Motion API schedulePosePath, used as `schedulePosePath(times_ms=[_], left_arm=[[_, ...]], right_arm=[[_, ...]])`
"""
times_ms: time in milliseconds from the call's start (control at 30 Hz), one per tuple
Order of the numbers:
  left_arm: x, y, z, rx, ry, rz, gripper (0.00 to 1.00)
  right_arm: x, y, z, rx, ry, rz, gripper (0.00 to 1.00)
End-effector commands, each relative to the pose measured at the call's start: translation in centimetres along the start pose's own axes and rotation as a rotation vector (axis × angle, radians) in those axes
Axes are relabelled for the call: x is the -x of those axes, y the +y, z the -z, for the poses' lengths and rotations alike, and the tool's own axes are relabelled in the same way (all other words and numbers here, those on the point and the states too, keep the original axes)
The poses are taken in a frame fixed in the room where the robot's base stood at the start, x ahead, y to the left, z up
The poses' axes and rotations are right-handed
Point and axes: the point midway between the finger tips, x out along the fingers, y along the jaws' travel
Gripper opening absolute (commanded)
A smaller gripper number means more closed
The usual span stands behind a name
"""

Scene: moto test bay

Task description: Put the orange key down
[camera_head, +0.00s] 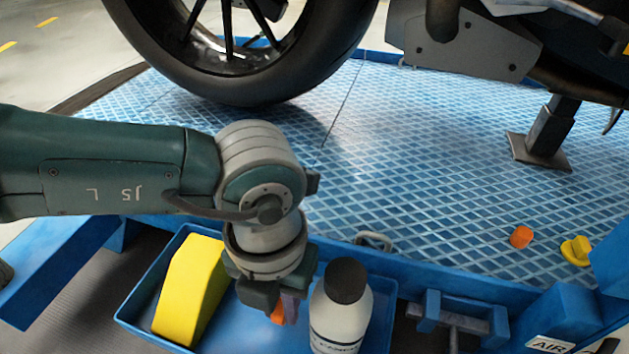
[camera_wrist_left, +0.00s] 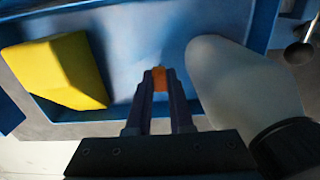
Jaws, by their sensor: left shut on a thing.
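My left gripper (camera_head: 286,306) is shut on the orange key (camera_head: 278,314), over the blue tray (camera_head: 137,309). In the left wrist view the orange key (camera_wrist_left: 159,77) shows as a small piece between the tips of my left gripper (camera_wrist_left: 159,80), with the tray floor (camera_wrist_left: 140,45) behind it. Most of the key is hidden by the fingers, and I cannot tell whether it touches the tray. My right gripper is not in view.
A yellow wedge (camera_head: 189,290) lies left of the gripper in the tray. A white bottle (camera_head: 338,318) with a dark cap stands close on the right. Behind is a blue lift platform (camera_head: 430,170) with a motorcycle wheel (camera_head: 250,85), an orange piece (camera_head: 521,237) and a yellow piece (camera_head: 576,251).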

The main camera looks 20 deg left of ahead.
Motion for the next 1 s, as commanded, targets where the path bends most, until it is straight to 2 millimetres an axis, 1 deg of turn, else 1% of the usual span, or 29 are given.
schedulePosePath(times_ms=[33, 267, 700, 800, 833, 1000], left_arm=[[-1.1, -0.3, 0.2, -0.001, 0.000, 0.001, 0.00], [-0.8, -0.4, 0.3, 0.001, -0.001, 0.000, 0.00], [-2.1, -0.3, 0.3, 0.000, -0.001, 0.000, 0.00], [-2.0, -0.3, 0.3, 0.000, -0.001, 0.000, 0.00], [-2.0, -0.3, 0.3, 0.000, -0.001, 0.000, 0.23], [-2.0, -0.3, 0.3, 0.000, -0.001, 0.000, 0.42]], right_arm=[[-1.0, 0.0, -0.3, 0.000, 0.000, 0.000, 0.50], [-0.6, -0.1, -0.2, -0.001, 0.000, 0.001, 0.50], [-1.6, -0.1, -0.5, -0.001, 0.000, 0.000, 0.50], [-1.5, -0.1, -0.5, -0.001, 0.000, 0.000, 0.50], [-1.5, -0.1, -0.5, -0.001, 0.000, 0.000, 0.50], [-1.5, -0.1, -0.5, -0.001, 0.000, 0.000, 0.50]])
